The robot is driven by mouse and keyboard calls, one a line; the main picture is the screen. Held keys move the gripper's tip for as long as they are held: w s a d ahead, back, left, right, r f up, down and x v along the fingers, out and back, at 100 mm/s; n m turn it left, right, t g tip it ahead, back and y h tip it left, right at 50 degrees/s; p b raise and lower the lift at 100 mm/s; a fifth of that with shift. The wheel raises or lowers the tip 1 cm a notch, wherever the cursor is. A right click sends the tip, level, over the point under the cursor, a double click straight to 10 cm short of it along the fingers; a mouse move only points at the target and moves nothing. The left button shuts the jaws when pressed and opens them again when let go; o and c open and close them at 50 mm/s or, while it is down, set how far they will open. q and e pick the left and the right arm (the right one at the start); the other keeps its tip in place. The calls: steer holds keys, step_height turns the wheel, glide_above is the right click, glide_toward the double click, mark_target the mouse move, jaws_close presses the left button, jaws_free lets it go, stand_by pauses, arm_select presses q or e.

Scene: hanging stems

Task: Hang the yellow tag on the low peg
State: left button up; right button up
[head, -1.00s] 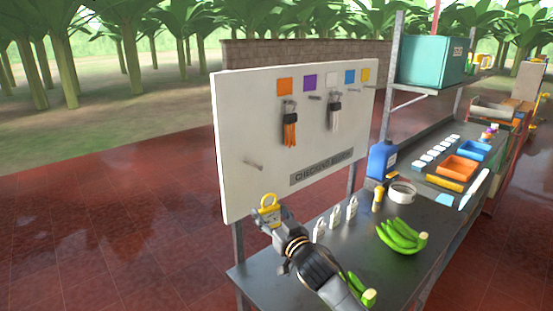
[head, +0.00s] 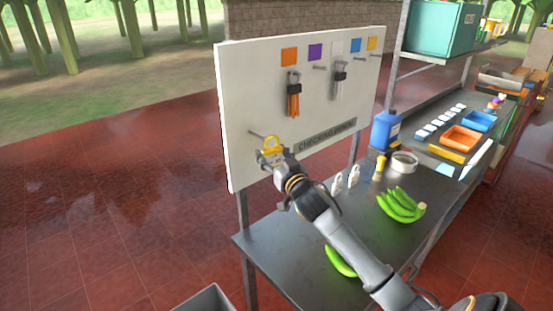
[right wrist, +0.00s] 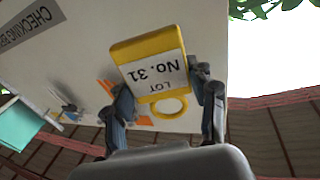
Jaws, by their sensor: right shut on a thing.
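The yellow tag (head: 271,143) is a ring-topped plate held at the lower left of the white board (head: 230,110). In the right wrist view the tag (right wrist: 147,46) shows a white label reading "LOT No. 31", upside down, with its ring towards me. My right gripper (head: 272,158) is shut on it. The low peg (head: 256,134) sticks out of the board just up and left of the ring. Peg tip and ring look very close; I cannot tell whether they touch. The low peg is not clear in the wrist view. My left gripper is not in view.
Upper pegs carry an orange bundle (head: 293,98) and a white bundle (head: 338,82). The floor left of the board is clear.

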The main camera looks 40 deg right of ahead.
steer(key=shift+w+a+f+b, duration=0.1)
steer(key=shift+w+f+b, duration=0.3)
steer(key=shift+w, duration=0.7)
steer(key=shift+w+a+f+b, duration=0.1)
steer(key=shift+w+b, duration=0.45)
steer(key=shift+w, duration=0.6)
steer(key=shift+w+a+f+b, duration=0.15)
steer(key=shift+w+b, duration=0.35)
steer(key=shift+w, duration=0.6)
steer(key=shift+d, duration=0.1)
steer(key=o, duration=1)
steer(key=shift+c, duration=0.2)
